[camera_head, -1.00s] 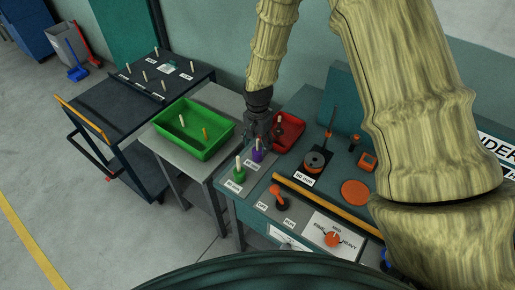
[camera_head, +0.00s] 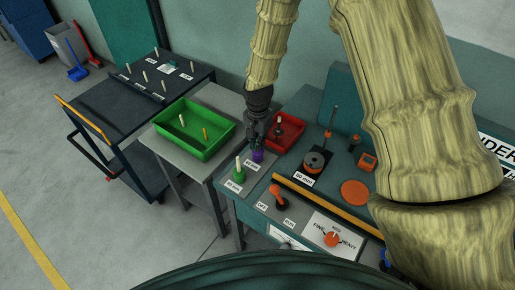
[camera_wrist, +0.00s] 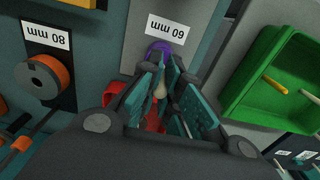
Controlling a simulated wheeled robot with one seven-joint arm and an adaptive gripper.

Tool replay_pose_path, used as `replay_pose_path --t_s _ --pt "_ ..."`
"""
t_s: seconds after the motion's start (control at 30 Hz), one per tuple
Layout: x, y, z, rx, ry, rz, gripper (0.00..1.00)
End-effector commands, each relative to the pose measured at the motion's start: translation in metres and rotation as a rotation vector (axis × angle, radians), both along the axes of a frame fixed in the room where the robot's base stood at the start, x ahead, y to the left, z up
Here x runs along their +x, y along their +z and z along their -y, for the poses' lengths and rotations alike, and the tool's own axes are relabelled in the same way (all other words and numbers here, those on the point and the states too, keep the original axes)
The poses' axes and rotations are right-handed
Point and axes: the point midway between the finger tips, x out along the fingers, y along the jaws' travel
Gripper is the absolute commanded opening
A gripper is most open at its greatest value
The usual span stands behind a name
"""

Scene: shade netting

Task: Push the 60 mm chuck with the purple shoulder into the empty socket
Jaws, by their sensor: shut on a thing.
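A pale stem end (camera_wrist: 160,89) shows between the fingers. I cannot see an empty socket opening; the chuck's base is hidden.
A red tray (camera_head: 291,127) lies close behind my gripper to the right. An orange spool on a dark block (camera_head: 314,162) stands further right. A green bin (camera_head: 170,140) is on the table to the left. A yellow bar (camera_head: 320,202) runs along the bench front.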

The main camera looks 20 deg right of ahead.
Motion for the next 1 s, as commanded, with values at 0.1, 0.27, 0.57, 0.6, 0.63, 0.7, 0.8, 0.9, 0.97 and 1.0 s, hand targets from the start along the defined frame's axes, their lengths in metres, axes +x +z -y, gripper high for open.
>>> replay_pose_path --t_s 0.1,0.27,0.57,0.6,0.63,0.7,0.8,0.9,0.97,1.0 --pt "0.0 0.003 0.0 0.0 0.0 0.0 0.0" --pt "0.0 0.005 0.0 0.0 -0.001 0.0 0.0" --pt "0.0 0.009 0.0 0.0 -0.001 0.0 0.0" --pt "0.0 0.01 0.0 0.0 -0.001 0.0 0.0" --pt "0.0 0.01 0.0 0.0 -0.001 0.0 0.0" --pt "0.0 0.01 0.0 0.0 -0.001 0.0 0.0" --pt "0.0 0.012 0.0 0.0 -0.001 0.0 0.0" --pt "0.0 0.015 0.0 0.0 -0.001 0.0 0.0" --pt "0.0 0.017 0.0 0.0 0.0 0.0 0.0" --pt "0.0 0.019 0.0 -0.001 0.0 0.001 0.0"
